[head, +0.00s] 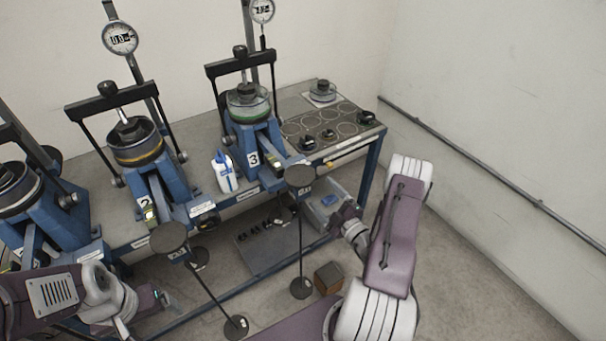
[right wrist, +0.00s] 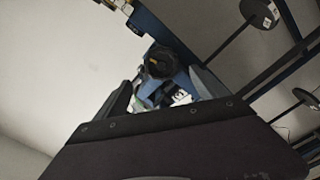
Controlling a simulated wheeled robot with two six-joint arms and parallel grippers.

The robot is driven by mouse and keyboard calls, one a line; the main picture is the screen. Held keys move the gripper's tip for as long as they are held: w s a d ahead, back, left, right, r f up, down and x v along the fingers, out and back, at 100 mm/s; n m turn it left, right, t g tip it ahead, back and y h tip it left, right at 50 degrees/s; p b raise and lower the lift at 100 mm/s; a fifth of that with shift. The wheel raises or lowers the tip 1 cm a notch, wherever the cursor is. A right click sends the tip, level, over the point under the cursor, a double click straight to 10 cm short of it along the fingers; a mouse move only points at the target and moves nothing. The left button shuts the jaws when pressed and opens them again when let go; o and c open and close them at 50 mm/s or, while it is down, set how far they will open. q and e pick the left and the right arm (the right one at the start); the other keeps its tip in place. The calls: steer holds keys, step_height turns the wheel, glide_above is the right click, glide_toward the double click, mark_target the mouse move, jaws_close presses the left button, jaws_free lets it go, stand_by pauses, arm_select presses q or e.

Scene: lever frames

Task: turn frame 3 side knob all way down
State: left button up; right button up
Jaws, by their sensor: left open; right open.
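Frame 3 (head: 247,138) is a blue lever frame with a white "3" label, a black cross handle on top and a green-ringed cup. In the right wrist view, a black round knob (right wrist: 160,62) with a yellow mark shows by a blue part and a white label. My right gripper (right wrist: 163,84) is open, with the knob in view between and beyond its fingers; contact cannot be told. In the head view my right gripper (head: 336,214) is low, right of frame 3. The side knob is not clear there. My left gripper (head: 158,298) is open at lower left, away from frame 3.
Frame 2 (head: 146,160) stands left of frame 3, with a white bottle (head: 224,172) between them. Round-topped stands (head: 300,177) rise in front of the bench. A brown box (head: 328,277) is on the floor. Floor at right is clear.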

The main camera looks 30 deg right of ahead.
steer(key=w, duration=0.3)
steer(key=w+b, duration=0.1)
steer(key=w, duration=0.2)
steer(key=w+a+b, duration=0.1)
steer(key=w, duration=0.2)
steer(key=shift+w+f, duration=0.15)
steer(key=shift+w, duration=0.25)
steer(key=shift+d, duration=0.1)
steer(key=c, duration=0.5)
jaws_close()
steer(key=shift+w+f, duration=0.1)
steer(key=n+b, duration=0.2)
steer(key=n, duration=0.4)
steer(key=shift+f+b, duration=0.2)
steer(key=shift+b, duration=0.2)
steer(key=n, duration=0.2)
steer(key=shift+r+n, duration=0.15)
steer(key=shift+n, duration=1.25)
steer(key=shift+o, duration=1.5)
jaws_free()
steer(key=shift+r+n, duration=0.1)
steer(key=shift+n, duration=0.3)
arm_select(q)
steer(key=f, duration=0.5)
steer(key=shift+w+f, duration=0.2)
steer(key=shift+w, duration=0.05)
arm_select(e)
steer(key=shift+o, duration=1)
